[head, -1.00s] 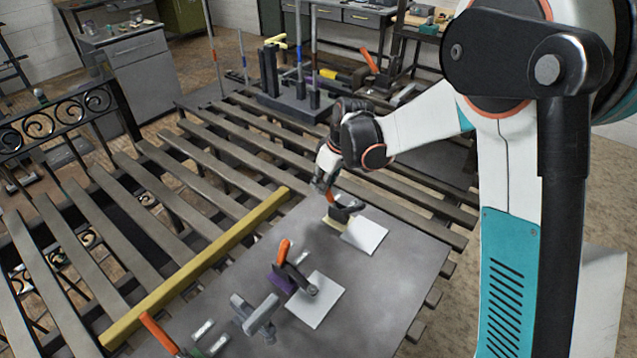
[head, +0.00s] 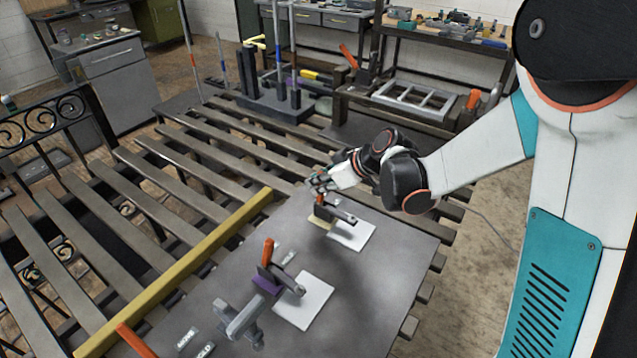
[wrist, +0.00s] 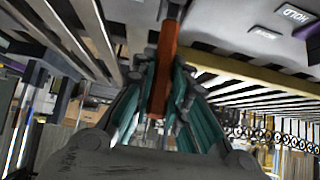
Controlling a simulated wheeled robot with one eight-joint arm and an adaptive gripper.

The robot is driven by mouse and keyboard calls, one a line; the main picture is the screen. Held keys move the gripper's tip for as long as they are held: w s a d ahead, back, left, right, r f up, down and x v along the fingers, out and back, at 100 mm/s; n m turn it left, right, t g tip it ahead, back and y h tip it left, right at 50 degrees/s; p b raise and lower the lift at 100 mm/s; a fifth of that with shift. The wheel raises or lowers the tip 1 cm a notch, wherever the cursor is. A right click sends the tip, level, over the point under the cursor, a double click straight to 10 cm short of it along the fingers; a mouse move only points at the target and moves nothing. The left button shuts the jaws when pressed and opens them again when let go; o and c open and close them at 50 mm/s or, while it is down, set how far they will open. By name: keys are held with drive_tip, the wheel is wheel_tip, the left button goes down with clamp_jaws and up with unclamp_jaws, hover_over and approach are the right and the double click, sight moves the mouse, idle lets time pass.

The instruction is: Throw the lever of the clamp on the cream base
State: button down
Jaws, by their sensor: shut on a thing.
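The clamp (head: 335,212) on the cream base (head: 319,223) stands at the far end of the grey plate in the head view. Its orange lever (head: 319,201) points up, and its dark arm reaches right over a white sheet. My gripper (head: 319,183) is at the lever's upper end. In the wrist view the orange lever (wrist: 164,70) runs between the teal fingers, which are shut on it. The fingers hide part of the lever. The cream base is not clear in the wrist view.
A similar clamp on a purple base (head: 267,284) with an orange lever stands nearer on the plate (head: 385,262). A grey clamp-like part (head: 240,318) and another orange lever (head: 136,341) are at front left. A yellow bar (head: 180,270) runs along the plate's left edge.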

drive_tip(key=c, duration=1.6)
unclamp_jaws()
drive_tip(key=shift+o, duration=0.2)
drive_tip(key=shift+d, duration=0.1)
drive_tip(key=v, duration=1.2)
